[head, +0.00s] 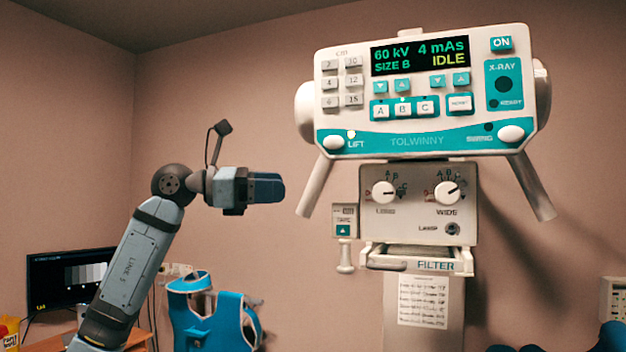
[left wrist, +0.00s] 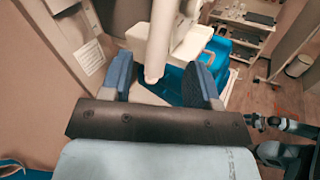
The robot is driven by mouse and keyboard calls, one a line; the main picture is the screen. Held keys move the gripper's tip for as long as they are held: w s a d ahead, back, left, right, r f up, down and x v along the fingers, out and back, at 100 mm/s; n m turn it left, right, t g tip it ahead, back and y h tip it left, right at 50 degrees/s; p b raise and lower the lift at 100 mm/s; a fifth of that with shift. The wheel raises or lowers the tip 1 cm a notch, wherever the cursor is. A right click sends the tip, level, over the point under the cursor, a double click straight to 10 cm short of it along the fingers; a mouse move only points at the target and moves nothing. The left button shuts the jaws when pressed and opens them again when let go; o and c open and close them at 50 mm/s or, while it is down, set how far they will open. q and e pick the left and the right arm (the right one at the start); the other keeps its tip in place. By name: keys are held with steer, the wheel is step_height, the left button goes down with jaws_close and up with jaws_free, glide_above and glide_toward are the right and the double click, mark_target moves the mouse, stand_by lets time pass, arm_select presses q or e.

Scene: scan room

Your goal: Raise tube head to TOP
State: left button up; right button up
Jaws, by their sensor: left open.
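The tube head (head: 420,142) is a white and teal console, its display reading 60 kV, 4 mAs, SIZE B and IDLE. A white knob marked LIFT (head: 334,142) is at its lower left, with a small lit lamp above it. A slanted white handle bar (head: 315,187) hangs below that corner. My left gripper (head: 283,187) is open just left of this bar in the head view. In the left wrist view a white bar (left wrist: 156,50) shows between the spread blue fingers; I cannot tell whether they touch it. My right gripper is not clearly visible.
Below the head are a dial panel (head: 417,205), a FILTER slot (head: 435,264) and a column with a paper label (head: 417,300). A blue apron (head: 212,322) and a monitor (head: 70,282) are at lower left. Wall space left of the head is clear.

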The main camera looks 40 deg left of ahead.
mark_target(314, 187)
arm_select(q)
steer(key=p+x, duration=0.1)
steer(key=x, duration=0.5)
steer(key=shift+w+d+p, duration=0.15)
steer(key=shift+p, duration=0.2)
steer(key=shift+w+d, duration=0.45)
